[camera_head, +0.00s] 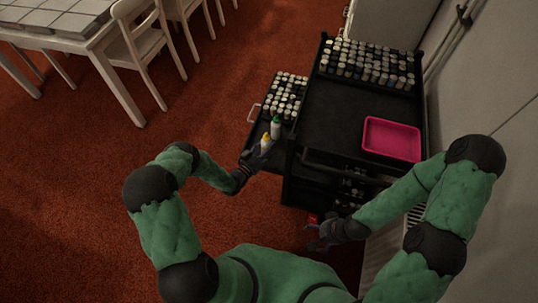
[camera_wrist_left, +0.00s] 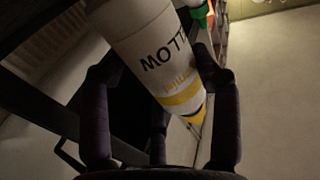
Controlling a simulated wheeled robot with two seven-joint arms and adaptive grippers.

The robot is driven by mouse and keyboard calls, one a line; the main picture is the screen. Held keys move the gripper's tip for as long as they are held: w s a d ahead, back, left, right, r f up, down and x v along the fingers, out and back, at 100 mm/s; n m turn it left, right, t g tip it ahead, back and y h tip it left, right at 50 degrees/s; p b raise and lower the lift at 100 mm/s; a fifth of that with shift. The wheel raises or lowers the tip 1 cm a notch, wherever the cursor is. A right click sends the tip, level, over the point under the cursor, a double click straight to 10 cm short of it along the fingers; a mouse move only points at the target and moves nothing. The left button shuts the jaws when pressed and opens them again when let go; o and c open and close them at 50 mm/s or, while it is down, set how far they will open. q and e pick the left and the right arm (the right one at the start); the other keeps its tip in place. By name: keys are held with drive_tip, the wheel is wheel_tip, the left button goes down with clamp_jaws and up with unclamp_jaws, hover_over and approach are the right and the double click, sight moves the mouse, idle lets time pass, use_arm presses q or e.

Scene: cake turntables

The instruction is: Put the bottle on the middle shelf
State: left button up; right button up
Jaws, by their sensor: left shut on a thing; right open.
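A white bottle with a yellow band and yellow tip (camera_head: 265,144) is in my left gripper (camera_head: 254,156), at the left side of the black shelf unit (camera_head: 330,112). In the left wrist view the same bottle (camera_wrist_left: 150,40) lies tilted between the dark fingers (camera_wrist_left: 165,130), with dark lettering on it. A green-capped bottle (camera_head: 276,127) is just behind it in the head view. My right gripper (camera_head: 320,238) is open, low in front of the unit. The unit's lower shelves (camera_head: 350,185) are partly hidden by its top and my right arm.
A pulled-out drawer (camera_head: 262,118) with several small bottles juts from the unit's left side. A pink tray (camera_head: 391,139) lies on the unit's top, with rows of small bottles (camera_head: 368,62) behind. The wall is close on the right.

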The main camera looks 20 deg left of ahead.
sight(265, 156)
use_arm(q)
wheel_tip(265, 156, down, 5)
drive_tip(key=shift+b, duration=1.15)
drive_tip(key=shift+r, duration=0.1)
drive_tip(key=o, duration=0.9)
drive_tip(key=shift+o, duration=0.2)
